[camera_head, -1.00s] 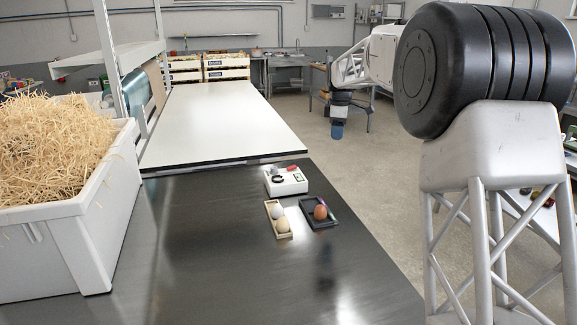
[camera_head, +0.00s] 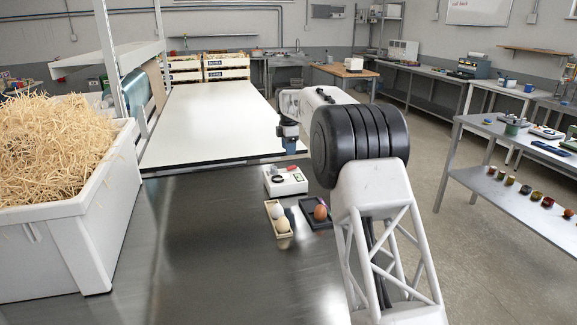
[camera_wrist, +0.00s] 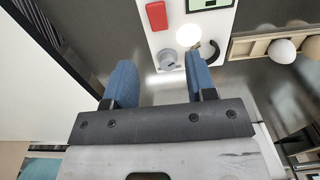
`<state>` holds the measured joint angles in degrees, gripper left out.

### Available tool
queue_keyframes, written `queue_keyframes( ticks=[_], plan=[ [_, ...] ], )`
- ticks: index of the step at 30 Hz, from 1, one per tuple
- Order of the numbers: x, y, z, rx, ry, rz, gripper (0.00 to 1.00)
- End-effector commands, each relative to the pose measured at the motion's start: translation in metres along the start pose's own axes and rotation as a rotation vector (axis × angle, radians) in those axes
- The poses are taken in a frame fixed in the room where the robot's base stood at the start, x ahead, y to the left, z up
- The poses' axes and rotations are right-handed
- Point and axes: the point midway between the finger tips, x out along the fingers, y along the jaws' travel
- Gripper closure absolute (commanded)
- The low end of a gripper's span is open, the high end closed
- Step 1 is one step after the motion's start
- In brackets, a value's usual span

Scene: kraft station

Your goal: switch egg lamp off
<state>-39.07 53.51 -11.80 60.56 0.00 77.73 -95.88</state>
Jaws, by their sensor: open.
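The egg lamp is a small white box (camera_head: 287,184) on the dark metal table, just below my gripper (camera_head: 290,147) in the head view. In the wrist view the lamp box (camera_wrist: 178,12) carries a red block (camera_wrist: 156,15), a glowing white light (camera_wrist: 188,36), a round grey knob (camera_wrist: 167,59), a black curved piece (camera_wrist: 209,53) and a green-edged display (camera_wrist: 209,4). The light is lit. My gripper (camera_wrist: 160,74) is open and empty, its two blue fingers pointing toward the lamp. The grey knob appears in line with the gap between them, with no visible contact.
A pale wooden tray (camera_head: 270,208) with two light eggs and a dark tray (camera_head: 308,203) with a brown egg stand close in front of the lamp. A white crate of straw (camera_head: 75,250) is at the left. The white table (camera_head: 205,115) behind is clear.

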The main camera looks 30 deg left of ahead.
Motion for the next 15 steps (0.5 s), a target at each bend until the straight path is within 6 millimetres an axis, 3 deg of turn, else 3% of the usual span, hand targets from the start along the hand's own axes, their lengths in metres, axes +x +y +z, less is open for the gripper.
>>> queue_keyframes(
  ticks=[15],
  plan=[
    [0.0054, 0.0005, -0.0006, -0.001, 0.0, 0.0, 0.49]
  ],
)
